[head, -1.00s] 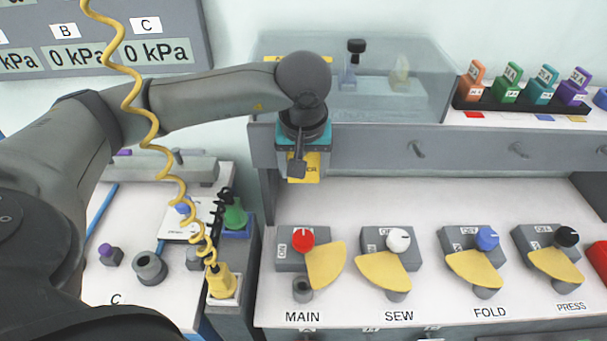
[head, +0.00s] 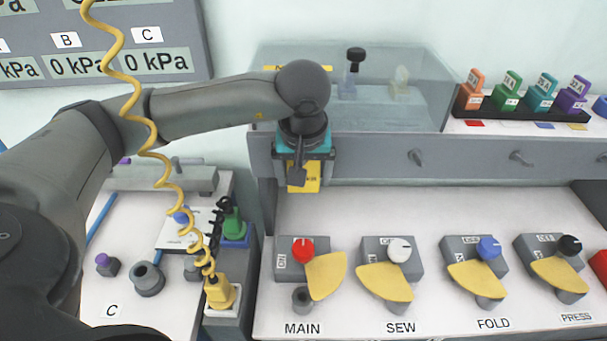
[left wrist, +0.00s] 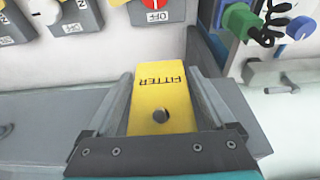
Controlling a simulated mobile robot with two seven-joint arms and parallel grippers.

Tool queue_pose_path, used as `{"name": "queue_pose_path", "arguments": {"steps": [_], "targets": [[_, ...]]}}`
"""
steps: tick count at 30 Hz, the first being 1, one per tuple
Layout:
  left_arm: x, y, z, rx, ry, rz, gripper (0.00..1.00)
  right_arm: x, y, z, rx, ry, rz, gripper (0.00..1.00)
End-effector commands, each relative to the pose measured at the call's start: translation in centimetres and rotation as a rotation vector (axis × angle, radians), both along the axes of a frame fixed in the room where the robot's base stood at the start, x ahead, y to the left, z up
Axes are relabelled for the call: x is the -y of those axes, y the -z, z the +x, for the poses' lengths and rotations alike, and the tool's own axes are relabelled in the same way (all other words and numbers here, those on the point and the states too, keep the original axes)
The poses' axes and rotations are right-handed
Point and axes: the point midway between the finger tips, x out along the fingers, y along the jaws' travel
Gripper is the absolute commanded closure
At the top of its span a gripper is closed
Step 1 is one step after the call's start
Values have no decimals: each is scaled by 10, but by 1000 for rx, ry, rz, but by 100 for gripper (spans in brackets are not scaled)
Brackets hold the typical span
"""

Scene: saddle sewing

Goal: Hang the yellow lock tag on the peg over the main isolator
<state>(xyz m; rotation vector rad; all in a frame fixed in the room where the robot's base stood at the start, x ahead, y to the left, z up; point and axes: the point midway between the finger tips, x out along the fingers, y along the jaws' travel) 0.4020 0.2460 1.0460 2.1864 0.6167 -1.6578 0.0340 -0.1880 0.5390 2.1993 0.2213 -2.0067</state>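The yellow lock tag (head: 303,178), lettered FITTER, is at the front of the grey rail above the MAIN isolator (head: 303,250), which has a red knob. My left gripper (head: 304,162) is over it from above, its fingers apart on either side. In the left wrist view the tag (left wrist: 158,88) lies between and beyond the fingers (left wrist: 162,80), with a gap at the right one. A dark round spot shows in its hole, seemingly the peg end; the rest of that peg is hidden. My right gripper is out of view.
Other pegs (head: 415,157) stick out along the rail (head: 365,155). SEW, FOLD and PRESS isolators stand to the right on the white panel. A clear box (head: 400,90) is behind the rail. A coiled yellow cord (head: 155,150) hangs before my left arm to a yellow plug (head: 220,292).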

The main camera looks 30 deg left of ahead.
Motion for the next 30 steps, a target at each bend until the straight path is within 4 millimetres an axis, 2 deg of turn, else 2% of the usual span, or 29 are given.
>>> {"name": "queue_pose_path", "arguments": {"steps": [3, 10, 14, 17, 30], "targets": [[0, 0, 0, 0, 0, 0, 0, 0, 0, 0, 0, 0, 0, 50], [0, -1, 0, 0, 0, 0, 0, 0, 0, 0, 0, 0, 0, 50], [2, -11, -2, 1, 0, 0, 0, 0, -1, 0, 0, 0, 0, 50], [4, -28, -6, 3, 2, 0, 0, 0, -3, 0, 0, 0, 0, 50], [19, -126, -29, 5, 3, -1, 0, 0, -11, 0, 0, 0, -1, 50]]}}
